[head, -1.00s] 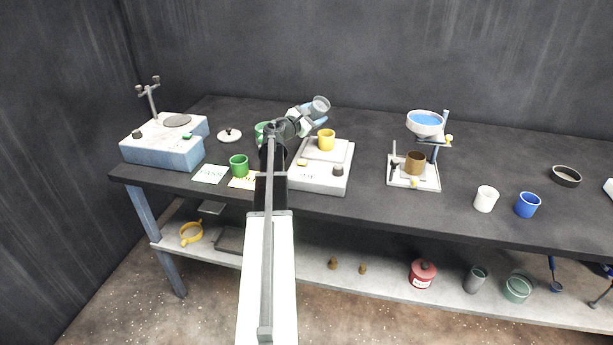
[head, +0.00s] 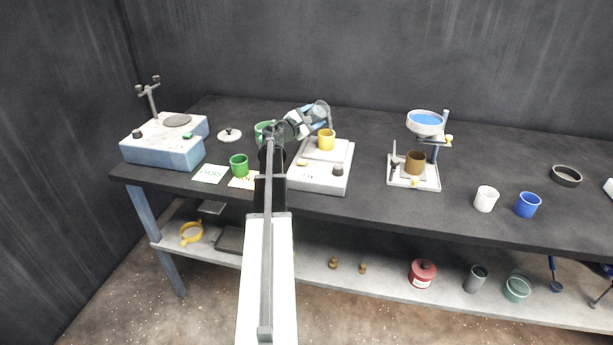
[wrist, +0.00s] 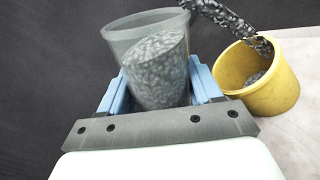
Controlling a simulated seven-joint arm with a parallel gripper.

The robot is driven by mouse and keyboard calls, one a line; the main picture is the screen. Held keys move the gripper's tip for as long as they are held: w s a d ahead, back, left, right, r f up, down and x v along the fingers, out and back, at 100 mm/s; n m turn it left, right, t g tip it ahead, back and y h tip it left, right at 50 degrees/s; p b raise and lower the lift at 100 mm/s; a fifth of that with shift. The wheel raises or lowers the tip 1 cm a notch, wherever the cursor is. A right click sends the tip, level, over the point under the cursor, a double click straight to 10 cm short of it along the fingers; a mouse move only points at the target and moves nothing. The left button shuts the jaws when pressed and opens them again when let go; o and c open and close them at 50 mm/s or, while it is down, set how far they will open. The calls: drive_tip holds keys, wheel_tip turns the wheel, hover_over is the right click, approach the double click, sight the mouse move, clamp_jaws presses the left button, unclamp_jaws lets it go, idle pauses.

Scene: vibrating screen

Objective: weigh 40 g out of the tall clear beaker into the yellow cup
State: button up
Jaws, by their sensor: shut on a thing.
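My gripper (wrist: 160,97) is shut on the tall clear beaker (wrist: 125,40), which also shows small in the head view (head: 321,110). The beaker is tilted over the yellow cup, and grey granules lie in it. A stream of grey granules (wrist: 232,20) runs down into the yellow cup (wrist: 278,97). The yellow cup stands upright on the balance (head: 318,180), to the right of my gripper in the wrist view. Some grey granules show inside the cup. The balance's reading cannot be made out.
A stand with a blue-filled bowl (head: 425,123) and a brown cup (head: 414,163) is to the right. White (head: 486,199) and blue (head: 527,205) cups stand further right.

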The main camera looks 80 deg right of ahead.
drive_tip(key=shift+w+r+m, duration=0.1)
drive_tip(key=shift+m, duration=0.3)
idle(1.2)
drive_tip(key=shift+d+m, duration=0.1)
drive_tip(key=shift+m, duration=0.2)
drive_tip(key=shift+w+f+m, duration=0.1)
drive_tip(key=shift+f+m, duration=0.2)
drive_tip(key=shift+f, duration=0.1)
idle(0.9)
drive_tip(key=shift+r+m, duration=0.1)
drive_tip(key=shift+m, duration=0.3)
idle(4.0)
